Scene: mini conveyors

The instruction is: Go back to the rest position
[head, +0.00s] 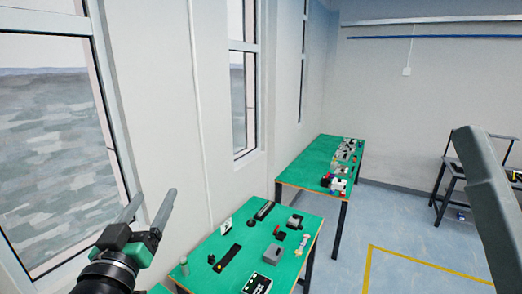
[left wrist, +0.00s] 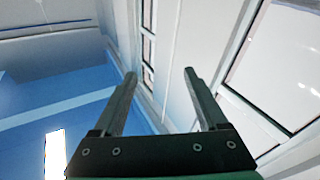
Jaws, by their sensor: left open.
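My left gripper (head: 155,194) is raised at the lower left of the head view, in front of the wall and windows. Its two grey fingers stand apart with nothing between them. The left wrist view shows the same open, empty fingers (left wrist: 159,73) with the wall and window frames behind. At the right edge of the head view, a large grey bar of my right side stands close to the camera. It looks like a single finger, and the rest is cut off, so I cannot tell its opening.
A green-topped table (head: 215,272) with mini conveyors and small parts stands at the lower middle. A second green table (head: 300,172) with several small items is farther back. A dark-framed stand (head: 440,185) is at the right. The blue floor between is mostly clear, with yellow lines (head: 420,262).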

